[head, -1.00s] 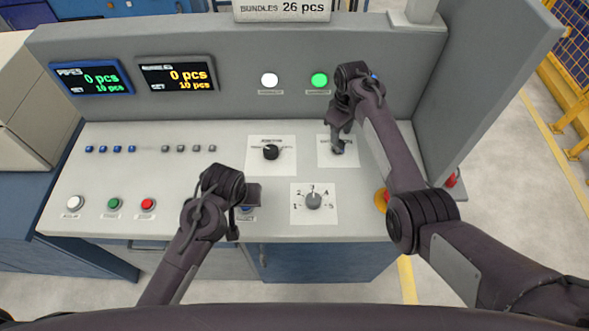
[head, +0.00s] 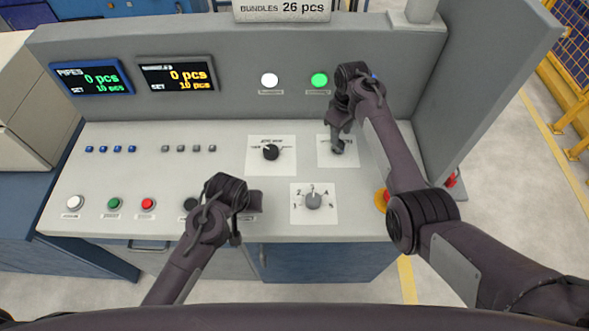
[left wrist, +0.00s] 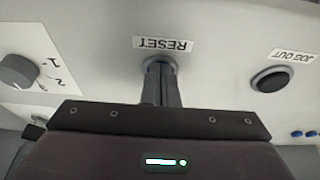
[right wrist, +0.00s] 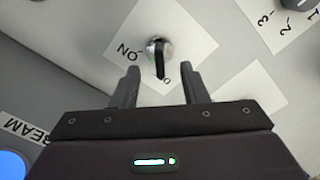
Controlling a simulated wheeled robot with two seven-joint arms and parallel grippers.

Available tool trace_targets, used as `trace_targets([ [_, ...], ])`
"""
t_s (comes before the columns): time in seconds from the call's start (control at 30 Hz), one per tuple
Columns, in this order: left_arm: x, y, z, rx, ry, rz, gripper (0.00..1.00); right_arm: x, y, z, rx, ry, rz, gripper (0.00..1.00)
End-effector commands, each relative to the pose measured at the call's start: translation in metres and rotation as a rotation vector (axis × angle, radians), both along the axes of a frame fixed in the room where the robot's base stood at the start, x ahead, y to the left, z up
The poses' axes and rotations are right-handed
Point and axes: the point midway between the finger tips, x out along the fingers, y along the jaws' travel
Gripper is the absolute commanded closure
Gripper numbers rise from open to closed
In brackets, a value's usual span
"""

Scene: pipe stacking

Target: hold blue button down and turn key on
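The blue button (left wrist: 150,66) above the upside-down RESET label shows only as a sliver behind my left fingertips in the left wrist view; my gripper hides it in the head view. My left gripper (left wrist: 161,72) has its fingers together, with the tips over the button. I cannot tell whether it is pressed in. The key switch (right wrist: 160,45) has a round silver collar and a dark key, which points toward the 0 mark, away from ON. My right gripper (right wrist: 160,85) is open and empty, its fingers apart on either side, just short of the key.
A black rotary selector (head: 271,152) and a grey numbered dial (head: 313,200) sit beside the key plate. A black button (head: 190,204) and white, green and red buttons lie to the left. A red emergency knob (head: 383,198) is near my right arm. The panel's back wall carries displays and lamps.

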Motion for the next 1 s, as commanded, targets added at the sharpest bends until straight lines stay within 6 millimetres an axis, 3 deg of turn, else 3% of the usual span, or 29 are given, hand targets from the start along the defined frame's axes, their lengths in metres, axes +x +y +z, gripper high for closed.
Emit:
trace_targets([
  [0.47,-0.003,0.0,-0.007,0.002,0.01,0.0,1.0,0.0,0.0,-0.003,-0.001,0.001,0.0,0.6],
  [1.0,-0.005,0.0,-0.009,0.004,0.015,-0.002,1.0,0.001,0.0,-0.035,0.0,0.001,0.0,0.6],
])
